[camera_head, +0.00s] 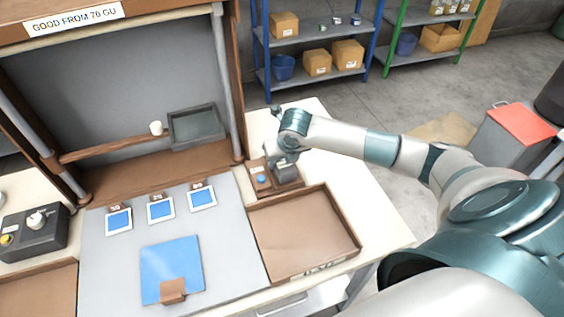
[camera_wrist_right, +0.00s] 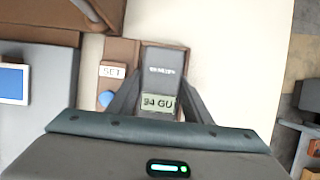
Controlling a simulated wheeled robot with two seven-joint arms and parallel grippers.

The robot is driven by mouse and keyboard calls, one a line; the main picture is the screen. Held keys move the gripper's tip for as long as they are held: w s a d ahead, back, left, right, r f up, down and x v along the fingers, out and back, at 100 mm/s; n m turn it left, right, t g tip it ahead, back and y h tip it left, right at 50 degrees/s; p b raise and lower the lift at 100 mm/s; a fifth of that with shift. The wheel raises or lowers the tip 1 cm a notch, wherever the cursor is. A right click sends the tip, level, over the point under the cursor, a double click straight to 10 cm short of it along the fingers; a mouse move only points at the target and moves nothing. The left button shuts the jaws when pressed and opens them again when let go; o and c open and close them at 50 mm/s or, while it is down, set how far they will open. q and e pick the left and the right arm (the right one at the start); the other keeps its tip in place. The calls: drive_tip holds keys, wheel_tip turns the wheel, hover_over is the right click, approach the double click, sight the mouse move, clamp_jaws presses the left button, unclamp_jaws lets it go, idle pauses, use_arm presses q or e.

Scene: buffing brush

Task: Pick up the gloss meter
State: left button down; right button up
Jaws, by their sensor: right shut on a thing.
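The gloss meter (camera_wrist_right: 161,62) is a dark grey box with a small display that appears to read 94 GU. In the wrist view it lies between the two dark fingers of my right gripper (camera_wrist_right: 158,88), which is shut on it. In the head view the gloss meter (camera_head: 288,174) is partly hidden under my right gripper (camera_head: 281,160). It is at the brown stand (camera_head: 256,187) with a blue button; I cannot tell whether it rests there or is slightly raised. My left gripper is not in view.
An empty brown tray (camera_head: 344,212) lies in front of the stand. A grey board (camera_head: 222,262) to the left holds a blue panel (camera_head: 172,262) and several small blue-faced plates. A brown frame (camera_head: 238,105) rises behind. Bare white tabletop (camera_head: 381,215) is at the right.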

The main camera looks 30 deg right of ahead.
drive_tip(key=shift+r, duration=0.1)
drive_tip(key=shift+w+r+b, duration=0.1)
drive_tip(key=shift+r+b, duration=0.25)
drive_tip(key=shift+r, duration=0.1)
wheel_tip(320, 180, up, 2)
drive_tip(key=shift+r+b, duration=0.15)
drive_tip(key=shift+b, duration=0.65)
drive_tip(key=d+r+b, duration=0.5)
drive_tip(key=d+r, duration=0.2)
drive_tip(key=d, duration=0.4)
drive_tip(key=shift+s+d+r, duration=0.35)
drive_tip(key=shift+r, duration=0.05)
